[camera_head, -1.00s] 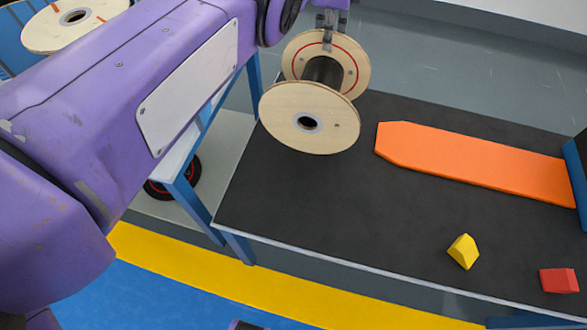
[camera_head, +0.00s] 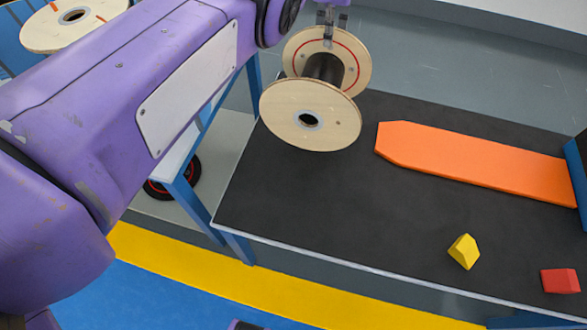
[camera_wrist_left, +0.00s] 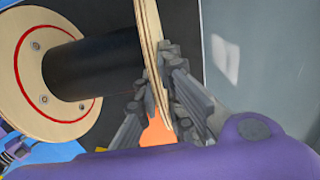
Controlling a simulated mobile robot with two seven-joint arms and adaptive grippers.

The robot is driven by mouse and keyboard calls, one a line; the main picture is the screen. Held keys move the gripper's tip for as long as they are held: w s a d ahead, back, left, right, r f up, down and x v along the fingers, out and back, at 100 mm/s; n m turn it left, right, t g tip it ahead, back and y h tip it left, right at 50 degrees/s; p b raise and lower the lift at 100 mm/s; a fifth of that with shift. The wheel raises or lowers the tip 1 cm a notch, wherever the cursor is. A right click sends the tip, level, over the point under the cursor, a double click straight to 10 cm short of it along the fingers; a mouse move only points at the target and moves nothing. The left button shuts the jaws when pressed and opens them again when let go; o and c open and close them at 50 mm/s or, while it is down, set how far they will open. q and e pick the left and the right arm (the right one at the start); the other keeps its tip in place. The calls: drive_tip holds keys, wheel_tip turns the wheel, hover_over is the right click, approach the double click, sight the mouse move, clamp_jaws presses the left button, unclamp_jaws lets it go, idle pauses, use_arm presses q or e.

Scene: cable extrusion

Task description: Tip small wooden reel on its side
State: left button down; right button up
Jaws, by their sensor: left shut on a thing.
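The small wooden reel (camera_head: 310,116) has two pale round flanges and a dark core. It shows with its axis lying over, one flange facing the head camera, at the black mat's far left corner. I cannot tell whether it touches the mat. My left gripper (camera_head: 329,40) is shut on the rim of the farther flange, at its top. In the left wrist view the fingers (camera_wrist_left: 163,103) clasp a flange (camera_wrist_left: 149,45) seen edge-on. The other flange (camera_wrist_left: 28,82), with a red ring, is to the left of the dark core. My right gripper is not in view.
The black mat (camera_head: 290,205) holds an orange board (camera_head: 470,165), a yellow block (camera_head: 464,251) and a red block (camera_head: 560,281). A blue piece (camera_head: 578,175) stands at the right edge. Another wooden disc (camera_head: 70,22) is at top left. The mat's front left is bare.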

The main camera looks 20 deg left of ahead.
use_arm(q)
drive_tip(key=shift+f, duration=0.55)
drive_tip(key=shift+s+f, duration=0.2)
drive_tip(key=shift+s, duration=0.05)
idle(0.6)
drive_tip(key=c, duration=1.9)
unclamp_jaws()
drive_tip(key=shift+o, duration=0.4)
drive_tip(key=shift+w+r, duration=0.15)
drive_tip(key=shift+r, duration=0.35)
wheel_tip(320, 180, up, 11)
drive_tip(key=shift+r, duration=0.2)
